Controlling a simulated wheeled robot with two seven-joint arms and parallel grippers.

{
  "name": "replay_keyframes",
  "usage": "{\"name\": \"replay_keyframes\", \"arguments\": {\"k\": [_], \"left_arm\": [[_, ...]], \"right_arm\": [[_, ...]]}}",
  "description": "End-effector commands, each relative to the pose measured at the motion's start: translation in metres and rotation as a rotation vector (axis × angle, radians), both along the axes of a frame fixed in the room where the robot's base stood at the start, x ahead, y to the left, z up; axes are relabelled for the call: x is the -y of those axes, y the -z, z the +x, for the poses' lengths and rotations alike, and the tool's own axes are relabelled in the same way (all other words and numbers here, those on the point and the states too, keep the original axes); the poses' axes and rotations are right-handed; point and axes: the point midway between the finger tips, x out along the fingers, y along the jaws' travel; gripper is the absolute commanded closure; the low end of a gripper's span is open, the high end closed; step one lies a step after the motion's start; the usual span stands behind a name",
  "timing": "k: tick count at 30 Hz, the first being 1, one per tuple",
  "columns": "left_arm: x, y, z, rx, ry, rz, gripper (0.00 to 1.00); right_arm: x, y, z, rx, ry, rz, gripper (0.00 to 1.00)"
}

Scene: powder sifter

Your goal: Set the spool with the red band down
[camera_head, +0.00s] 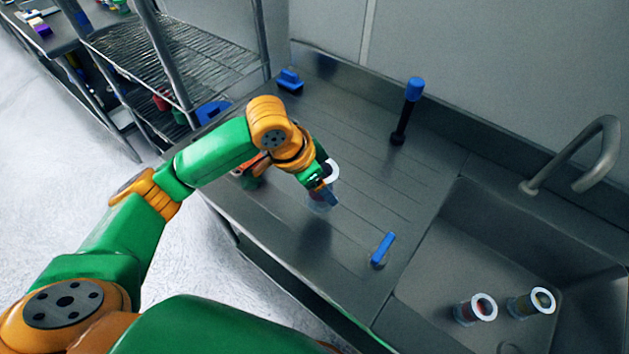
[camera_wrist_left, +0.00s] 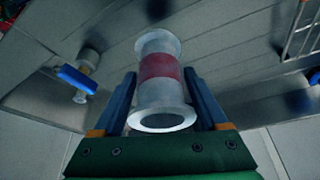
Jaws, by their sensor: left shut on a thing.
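The spool with the red band (camera_wrist_left: 160,72) is a pale cylinder with flared ends and a dark red band around its middle. My left gripper (camera_wrist_left: 163,98) is shut on it, with one blue finger on each side. In the head view the spool (camera_head: 319,202) is over the steel counter, mostly hidden by my left gripper (camera_head: 328,193). It looks close to the surface, but I cannot tell whether it touches. My right gripper is not in view.
The steel counter (camera_head: 345,255) holds a blue-topped upright tool (camera_head: 414,90), a blue block (camera_head: 290,80) and a blue-handled item (camera_head: 383,247). The sink at right holds two spools (camera_head: 476,307) (camera_head: 532,303) beneath a faucet (camera_head: 590,160). A wire rack (camera_head: 170,65) stands left.

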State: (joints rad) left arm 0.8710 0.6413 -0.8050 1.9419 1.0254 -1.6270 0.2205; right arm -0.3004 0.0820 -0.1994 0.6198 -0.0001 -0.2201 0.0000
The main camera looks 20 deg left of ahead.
Motion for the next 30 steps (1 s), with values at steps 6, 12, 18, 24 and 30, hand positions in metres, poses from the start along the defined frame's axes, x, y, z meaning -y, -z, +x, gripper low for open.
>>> {"name": "replay_keyframes", "arguments": {"k": [6, 12, 18, 24, 30], "left_arm": [[-0.017, 0.033, 0.021, -0.001, -0.001, -0.001, 0.94], [-0.021, 0.065, 0.024, 0.000, 0.002, 0.000, 0.94], [-0.020, 0.069, 0.024, 0.003, 0.004, -0.001, 0.94], [-0.020, 0.072, 0.024, 0.003, 0.004, -0.001, 0.16], [-0.020, 0.072, 0.024, 0.002, 0.004, 0.000, 0.00]], "right_arm": [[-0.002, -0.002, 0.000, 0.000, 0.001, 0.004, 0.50], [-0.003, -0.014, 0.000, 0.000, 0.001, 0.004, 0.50], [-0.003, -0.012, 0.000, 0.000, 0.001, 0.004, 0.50], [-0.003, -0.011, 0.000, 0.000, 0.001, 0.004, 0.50], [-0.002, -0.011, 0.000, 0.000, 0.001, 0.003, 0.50]]}}
